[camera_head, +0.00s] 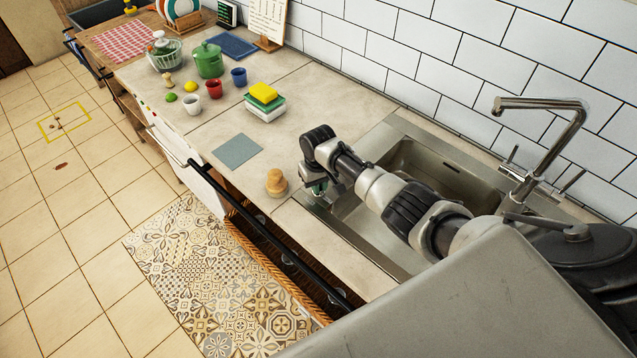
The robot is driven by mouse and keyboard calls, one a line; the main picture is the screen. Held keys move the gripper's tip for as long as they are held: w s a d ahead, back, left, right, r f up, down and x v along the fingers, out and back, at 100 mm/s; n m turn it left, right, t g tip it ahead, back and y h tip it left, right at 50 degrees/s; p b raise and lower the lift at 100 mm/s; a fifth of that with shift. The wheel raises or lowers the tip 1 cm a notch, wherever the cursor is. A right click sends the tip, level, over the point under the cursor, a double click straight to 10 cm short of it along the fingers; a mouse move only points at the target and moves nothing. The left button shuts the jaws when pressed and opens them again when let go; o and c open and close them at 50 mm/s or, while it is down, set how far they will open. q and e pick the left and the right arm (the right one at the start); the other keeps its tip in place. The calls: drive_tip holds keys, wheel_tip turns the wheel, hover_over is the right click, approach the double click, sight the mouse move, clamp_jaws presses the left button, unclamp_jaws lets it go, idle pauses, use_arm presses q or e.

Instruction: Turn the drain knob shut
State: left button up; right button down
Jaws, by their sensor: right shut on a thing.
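My right arm reaches in from the lower right across the metal sink (370,228). My right gripper (317,190) points down at the sink's near left corner, beside the rim. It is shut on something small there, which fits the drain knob. The fingers and wrist hide most of that spot, so the knob's shape and its turn angle cannot be made out. My left gripper is out of view.
A wooden brush (277,183) stands on the counter just left of my right gripper. A grey cloth (236,151) lies beyond it. A tall faucet (548,105) rises behind the sink at right. Sponges (264,93), cups and a green pot (208,60) stand farther back.

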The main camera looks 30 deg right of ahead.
drive_tip(key=shift+n, duration=2.2)
drive_tip(key=c, duration=1.2)
unclamp_jaws()
drive_tip(key=shift+r, duration=0.1)
wheel_tip(320, 180, up, 11)
drive_tip(key=shift+f+b, duration=0.15)
drive_tip(key=shift+b, duration=0.15)
